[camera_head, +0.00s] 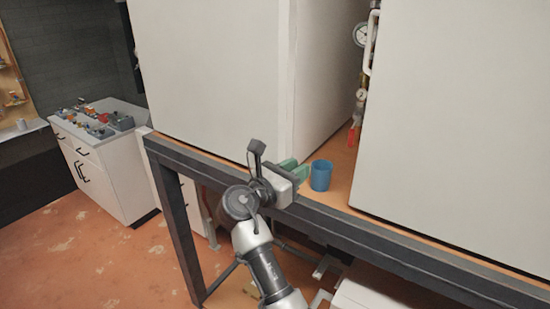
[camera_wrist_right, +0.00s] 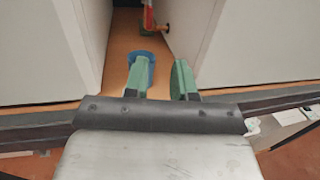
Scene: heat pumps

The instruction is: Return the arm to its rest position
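My right arm reaches up from the bottom of the head view to the edge of the table. Its gripper (camera_head: 297,170) has green fingers, and in the right wrist view the fingers (camera_wrist_right: 161,82) stand apart with an empty gap between them. A blue cup (camera_head: 321,175) stands upright on the table just right of the fingertips in the head view. In the right wrist view the cup (camera_wrist_right: 146,57) shows beyond the left finger, which partly hides it; I cannot tell whether they touch. My left gripper is not in view.
Large white cabinets (camera_head: 215,70) and (camera_head: 465,110) stand on the dark-framed table (camera_head: 400,252), with a narrow gap between them. A gauge (camera_head: 361,35) and pipes sit in that gap. A white drawer unit (camera_head: 110,165) stands at the left, with open floor (camera_head: 80,262) before it.

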